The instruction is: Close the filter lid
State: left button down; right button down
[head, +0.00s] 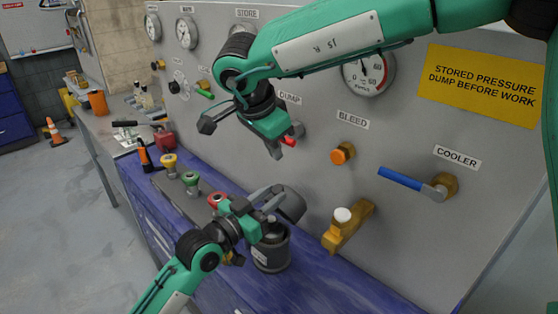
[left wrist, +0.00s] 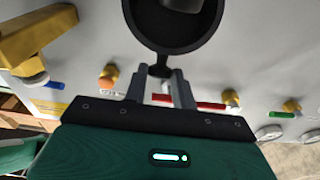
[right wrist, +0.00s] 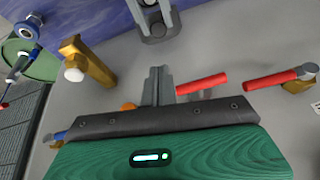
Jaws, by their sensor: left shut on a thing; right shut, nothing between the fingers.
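The filter is a dark grey canister (head: 271,252) on the blue bench below the panel. Its dark lid (head: 291,204) is tilted up at the canister's top, on the panel side. My left gripper (head: 268,194) is shut on the lid's tab. In the left wrist view the tab (left wrist: 160,70) runs from the dark round part (left wrist: 175,40) down between the fingers. My right gripper (head: 276,148) is shut and empty, higher up in front of the panel by the red dump handle (head: 293,134). In the right wrist view its fingers (right wrist: 158,84) are together, beside a red rod (right wrist: 203,83).
A brass fitting with a white cap (head: 346,226) and a blue cooler handle (head: 400,179) stick out of the panel right of the filter. The orange bleed knob (head: 342,154) is above. Red (head: 216,199), green (head: 191,181) and yellow (head: 169,162) knobs stand on the bench to the left.

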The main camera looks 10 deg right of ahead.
aim_at(281, 186)
pick_arm(q)
jog(key=shift+d+f, duration=0.1)
jog(key=shift+f, duration=0.3)
pick_arm(e)
jog(key=x, duration=0.9)
jog(key=shift+w+f, duration=0.1)
jog(key=shift+f, duration=0.05)
jog(key=shift+s+a+f, duration=0.35)
jog(key=shift+s+a, duration=0.15)
jog(key=shift+a, duration=0.15)
pick_arm(q)
jog(key=shift+s+r, duration=0.1)
pick_arm(e)
jog(key=shift+s+a, duration=0.1)
jog(key=shift+a, duration=0.05)
pick_arm(q)
jog(key=c, duration=1.3)
grip_release()
jog(key=shift+d+r, duration=0.1)
pick_arm(e)
jog(key=shift+f, duration=0.1)
pick_arm(q)
jog(key=shift+o, duration=0.7)
jog(key=shift+w, duration=0.2)
jog(key=shift+s+a+r, duration=0.1)
jog(key=shift+a, duration=0.1)
pick_arm(e)
jog(key=shift+w, duration=0.25)
